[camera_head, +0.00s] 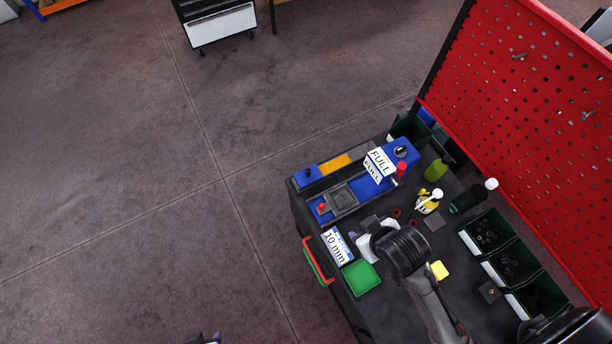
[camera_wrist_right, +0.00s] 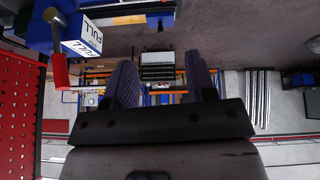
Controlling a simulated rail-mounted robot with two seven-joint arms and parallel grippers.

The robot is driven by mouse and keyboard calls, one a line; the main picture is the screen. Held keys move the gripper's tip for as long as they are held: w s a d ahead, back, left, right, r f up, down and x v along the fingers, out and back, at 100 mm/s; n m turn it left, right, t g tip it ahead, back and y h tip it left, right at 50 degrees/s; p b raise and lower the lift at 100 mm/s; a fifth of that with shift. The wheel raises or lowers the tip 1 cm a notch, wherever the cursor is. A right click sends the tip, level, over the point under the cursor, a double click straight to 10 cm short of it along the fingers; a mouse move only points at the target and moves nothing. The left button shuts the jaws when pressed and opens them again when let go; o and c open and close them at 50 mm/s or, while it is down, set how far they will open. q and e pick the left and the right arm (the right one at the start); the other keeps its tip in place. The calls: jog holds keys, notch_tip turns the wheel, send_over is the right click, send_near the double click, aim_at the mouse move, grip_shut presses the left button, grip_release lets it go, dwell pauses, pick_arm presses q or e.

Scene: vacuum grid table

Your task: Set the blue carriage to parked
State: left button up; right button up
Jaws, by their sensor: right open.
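The blue fixture (camera_head: 358,185) lies along the far-left bench edge, with an orange-yellow strip (camera_head: 335,164) and a grey square plate (camera_head: 341,198). A small blue block (camera_head: 308,173) with a dark knob sits at the strip's left end; I cannot tell whether it is the carriage. A blue housing with a FULL label (camera_head: 379,162) stands at the right end, beside a red-handled lever (camera_head: 402,168); the lever also shows in the right wrist view (camera_wrist_right: 60,68). My right gripper (camera_wrist_right: 160,65) is open and empty, near the fixture's front side. A small piece at the bottom edge may be my left gripper (camera_head: 203,339).
A 10 mm sign (camera_head: 337,245), a green tray (camera_head: 361,277) and a yellow block (camera_head: 439,270) lie near my right wrist. Dark bins (camera_head: 512,264) line the red pegboard (camera_head: 530,90).

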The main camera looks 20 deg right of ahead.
jog(key=w+r+t+b, duration=0.2)
jog(key=w, duration=0.4)
jog(key=w+a+r+n+t+b, duration=0.1)
jog(key=w+r+b, duration=0.2)
jog(key=w, duration=0.3)
jog(key=w+a+r+t+b, duration=0.1)
jog(key=w+r+t+b, duration=0.1)
jog(key=w, duration=0.4)
jog(key=shift+r+n+t+b, duration=0.3)
jog(key=shift+r+n, duration=0.1)
jog(key=shift+r, duration=0.1)
jog(key=m+g+b, duration=0.7)
jog(key=m+g, duration=0.4)
jog(key=m, duration=0.1)
send_over(308, 170)
notch_tip(308, 170, down, 20)
notch_tip(308, 170, down, 12)
jog(key=shift+b, duration=0.55)
jog(key=shift+f, duration=0.6)
